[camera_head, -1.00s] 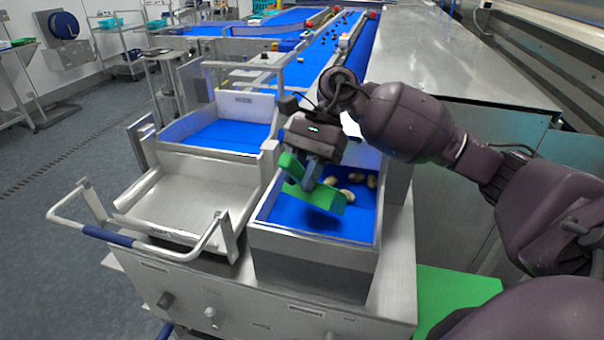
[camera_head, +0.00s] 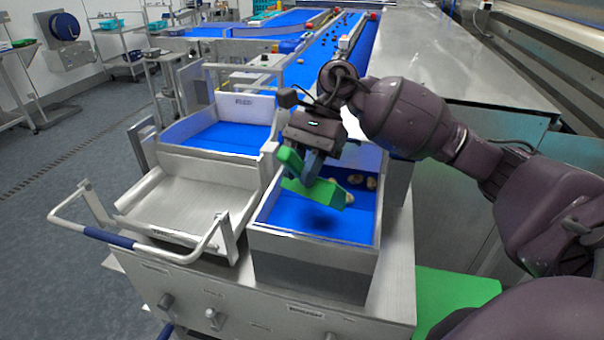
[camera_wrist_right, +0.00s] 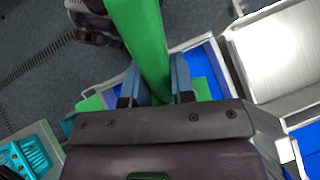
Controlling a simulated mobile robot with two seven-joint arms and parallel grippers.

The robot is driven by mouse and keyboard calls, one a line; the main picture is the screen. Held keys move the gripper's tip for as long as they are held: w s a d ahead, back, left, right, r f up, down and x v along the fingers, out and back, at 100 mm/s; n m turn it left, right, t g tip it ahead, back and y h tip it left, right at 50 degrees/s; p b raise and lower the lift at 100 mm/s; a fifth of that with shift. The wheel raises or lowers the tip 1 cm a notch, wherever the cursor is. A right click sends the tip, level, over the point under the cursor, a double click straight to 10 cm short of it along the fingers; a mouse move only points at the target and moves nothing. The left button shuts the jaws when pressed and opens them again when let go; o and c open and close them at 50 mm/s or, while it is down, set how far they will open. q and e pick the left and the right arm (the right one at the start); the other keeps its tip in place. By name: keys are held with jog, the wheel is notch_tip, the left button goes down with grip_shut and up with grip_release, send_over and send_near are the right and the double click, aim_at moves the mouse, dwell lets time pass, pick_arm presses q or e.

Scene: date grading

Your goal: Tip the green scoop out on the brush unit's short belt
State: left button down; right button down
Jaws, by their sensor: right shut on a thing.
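My right gripper (camera_head: 312,168) is shut on the green scoop (camera_head: 322,191) and holds it tilted over the blue short belt (camera_head: 310,222) in the steel-walled box of the brush unit. A dark shadow on the belt below shows the scoop is above it. Several brownish dates (camera_head: 356,179) lie at the back of this belt, partly hidden by the scoop. In the right wrist view, the green scoop (camera_wrist_right: 140,38) runs up between the blue-grey fingers of my right gripper (camera_wrist_right: 155,82). The inside of the scoop is not visible. My left gripper is out of view.
A steel tray (camera_head: 185,205) with a blue-gripped handle (camera_head: 107,236) stands left of the box. Behind it is another blue belt section (camera_head: 225,137). A long blue conveyor (camera_head: 318,62) runs away at the back. A steel counter (camera_head: 450,60) lies to the right.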

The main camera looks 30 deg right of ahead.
jog(key=shift+r+p, duration=0.6)
jog(key=shift+r, duration=2.1)
